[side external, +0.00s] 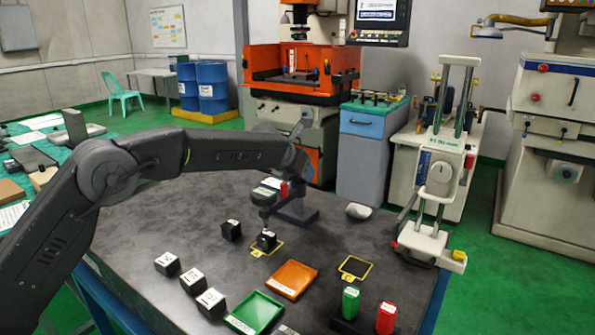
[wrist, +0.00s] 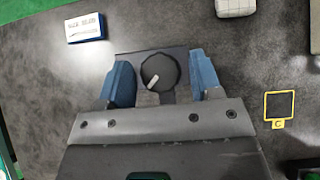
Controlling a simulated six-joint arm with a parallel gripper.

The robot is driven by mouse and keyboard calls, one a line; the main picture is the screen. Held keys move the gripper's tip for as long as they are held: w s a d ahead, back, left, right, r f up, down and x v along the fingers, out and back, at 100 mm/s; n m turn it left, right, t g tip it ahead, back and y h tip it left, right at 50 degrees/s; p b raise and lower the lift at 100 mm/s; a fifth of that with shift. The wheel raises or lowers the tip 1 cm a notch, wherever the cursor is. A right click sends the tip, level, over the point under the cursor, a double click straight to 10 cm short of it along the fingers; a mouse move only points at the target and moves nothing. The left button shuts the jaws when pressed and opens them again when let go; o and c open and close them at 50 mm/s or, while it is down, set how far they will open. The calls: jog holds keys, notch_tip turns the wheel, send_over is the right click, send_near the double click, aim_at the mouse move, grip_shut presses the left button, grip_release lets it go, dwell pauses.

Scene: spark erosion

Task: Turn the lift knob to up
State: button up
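In the wrist view a round black knob (wrist: 158,72) with a white pointer mark sits on a dark bracket (wrist: 125,60). The pointer slants toward the lower left. My gripper (wrist: 161,82) is open, with one blue finger on each side of the knob. A gap shows between the knob and each finger, so they look apart. Any position labels around the knob are not visible. In the side external view my arm reaches over the dark table, and its fingers and the knob cannot be made out clearly there.
The dark table (side external: 185,215) holds several black cubes, a green tray (side external: 256,312) and an orange tray (side external: 292,279). A yellow-framed square (side external: 355,268) also shows in the wrist view (wrist: 279,105). A green block (side external: 350,302) and red block (side external: 386,318) stand at the front.

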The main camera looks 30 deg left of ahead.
jog(key=c, duration=0.8)
jog(key=shift+d+n, duration=0.1)
jog(key=shift+n, duration=0.2)
jog(key=n+y, duration=0.2)
jog(key=n, duration=0.1)
jog(key=shift+d+g+y, duration=0.1)
jog(key=shift+g+y, duration=0.2)
jog(key=shift+y, duration=0.1)
jog(key=shift+w+n+g+y, duration=0.1)
jog(key=shift+n+g+y, duration=0.8)
jog(key=shift+n+y, duration=1)
jog(key=shift+n+h, duration=0.3)
jog(key=shift+n, duration=0.2)
jog(key=o, duration=1)
jog(key=shift+c, duration=0.2)
